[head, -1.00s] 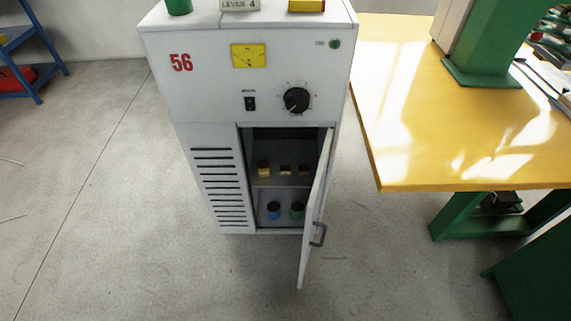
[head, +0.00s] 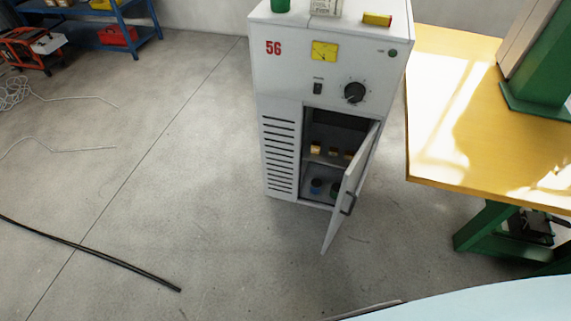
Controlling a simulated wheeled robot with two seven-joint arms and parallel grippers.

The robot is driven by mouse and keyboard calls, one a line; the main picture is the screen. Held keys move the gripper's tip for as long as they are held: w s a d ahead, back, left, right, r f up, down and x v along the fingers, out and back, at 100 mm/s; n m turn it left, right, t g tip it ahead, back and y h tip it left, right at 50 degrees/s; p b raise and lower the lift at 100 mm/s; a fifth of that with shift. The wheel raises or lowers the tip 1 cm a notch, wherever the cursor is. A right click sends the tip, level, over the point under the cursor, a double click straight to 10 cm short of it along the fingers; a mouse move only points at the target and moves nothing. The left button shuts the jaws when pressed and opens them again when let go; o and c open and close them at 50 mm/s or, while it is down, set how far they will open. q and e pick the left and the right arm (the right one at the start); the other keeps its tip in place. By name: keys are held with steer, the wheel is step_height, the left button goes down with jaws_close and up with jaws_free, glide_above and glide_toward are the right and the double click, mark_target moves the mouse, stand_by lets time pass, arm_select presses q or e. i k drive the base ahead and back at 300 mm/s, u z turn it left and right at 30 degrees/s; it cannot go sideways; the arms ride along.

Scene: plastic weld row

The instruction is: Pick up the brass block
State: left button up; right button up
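A brass-coloured block (head: 316,148) stands on the upper shelf inside the grey cabinet marked 56 (head: 282,95). It is the leftmost and yellowest of three small blocks there; the other two, a middle block (head: 333,151) and a right block (head: 349,154), look browner. The cabinet door (head: 345,200) stands open, swung out to the right, and partly covers the right side of the opening. Neither of my grippers is in view.
A yellow-topped table (head: 450,150) is on the right. A pale blue surface (head: 480,305) fills the lower right. A black cable or rod (head: 95,255) lies on the floor, left.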

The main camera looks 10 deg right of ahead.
mark_target(333, 151)
steer(key=u, duration=0.35)
steer(key=k, duration=0.55)
steer(key=u, duration=0.75)
steer(key=i, duration=2.05)
steer(key=z, duration=1.25)
steer(key=i, duration=1.1)
steer(key=z, duration=1.2)
